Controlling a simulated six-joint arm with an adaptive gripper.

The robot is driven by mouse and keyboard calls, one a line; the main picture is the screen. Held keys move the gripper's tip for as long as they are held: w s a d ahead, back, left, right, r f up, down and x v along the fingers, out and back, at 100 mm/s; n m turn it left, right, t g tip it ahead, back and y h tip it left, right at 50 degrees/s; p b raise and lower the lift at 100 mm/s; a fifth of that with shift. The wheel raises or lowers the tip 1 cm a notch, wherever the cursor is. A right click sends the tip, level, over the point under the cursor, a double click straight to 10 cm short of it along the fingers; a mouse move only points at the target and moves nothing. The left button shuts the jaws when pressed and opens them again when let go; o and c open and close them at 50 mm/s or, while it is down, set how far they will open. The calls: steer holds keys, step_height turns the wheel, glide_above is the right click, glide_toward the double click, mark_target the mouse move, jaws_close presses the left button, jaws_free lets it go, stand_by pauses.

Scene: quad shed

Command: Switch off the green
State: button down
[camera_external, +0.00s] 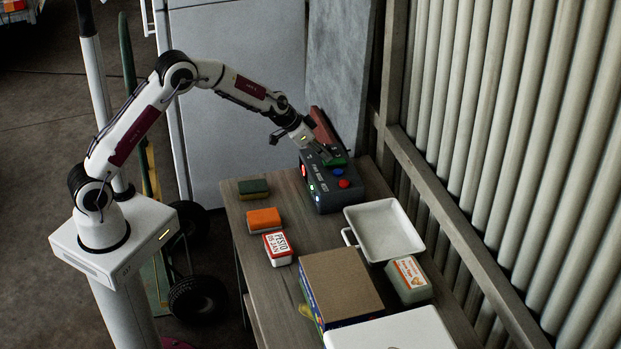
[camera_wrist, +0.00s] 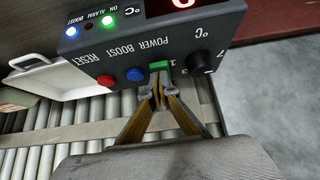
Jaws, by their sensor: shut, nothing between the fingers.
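A dark grey control box (camera_external: 322,196) stands at the far end of the table. In the wrist view the box (camera_wrist: 200,40) appears upside down. Its green switch (camera_wrist: 158,66) sits by the POWER label, beside a blue button (camera_wrist: 135,74) and a red button (camera_wrist: 106,81). The green ON light (camera_wrist: 107,21) is lit. My gripper (camera_wrist: 158,92) is shut and empty, its fingertips at the near edge of the green switch; I cannot tell if they touch it. In the external view my gripper (camera_external: 326,154) is over the box's top.
A black knob (camera_wrist: 199,62) is beside the green switch. The blue BOOST light (camera_wrist: 71,31) is lit. A white tray (camera_external: 384,230), a cardboard-topped box (camera_external: 342,285), a green sponge (camera_external: 254,188) and an orange block (camera_external: 264,219) are on the table. A corrugated wall (camera_external: 520,130) borders the right.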

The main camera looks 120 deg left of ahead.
steer(key=shift+f, duration=0.1)
steer(key=shift+s+d+f, duration=0.1)
steer(key=shift+d+f, duration=0.1)
steer(key=shift+f, duration=0.2)
steer(key=shift+r, duration=0.15)
steer(key=shift+r, duration=0.7)
steer(key=shift+r, duration=0.1)
